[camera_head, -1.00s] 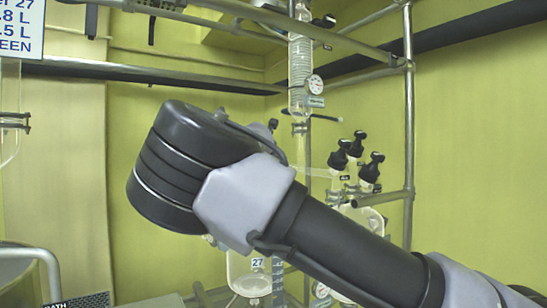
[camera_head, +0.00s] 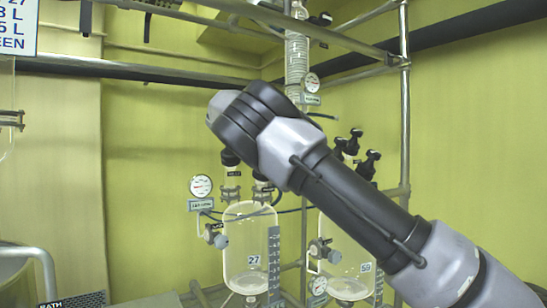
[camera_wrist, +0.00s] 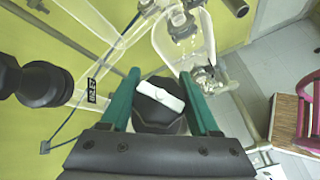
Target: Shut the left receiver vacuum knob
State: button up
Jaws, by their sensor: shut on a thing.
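The left receiver is a clear glass vessel (camera_head: 243,235) tagged 27 in the head view. A black knob (camera_head: 231,157) stands on its top left, and a second black knob (camera_head: 263,188) is partly behind my arm. In the wrist view my gripper (camera_wrist: 160,76) has its green fingers shut on a black knob (camera_wrist: 160,124) with a white bar across its face. The bar lies slightly tilted. My fingers are hidden behind my arm in the head view, so I cannot tell there which knob is held.
A round gauge (camera_head: 201,186) is left of the receiver. The right receiver (camera_head: 345,245) stands beside it, with several black knobs (camera_head: 368,165) above. Metal rails (camera_head: 405,120) frame the rig. Another black knob (camera_wrist: 45,84) sits left of my gripper in the wrist view.

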jog(key=m+g, duration=0.3)
jog(key=shift+s+f, duration=0.25)
jog(key=shift+s+f+m+g, duration=0.1)
jog(key=shift+m+g, duration=0.3)
jog(key=shift+g, duration=0.3)
jog(key=shift+s+f+g+y, duration=0.1)
jog(key=shift+g+y, duration=0.2)
jog(key=o, duration=1.4)
jog(key=shift+c, duration=0.2)
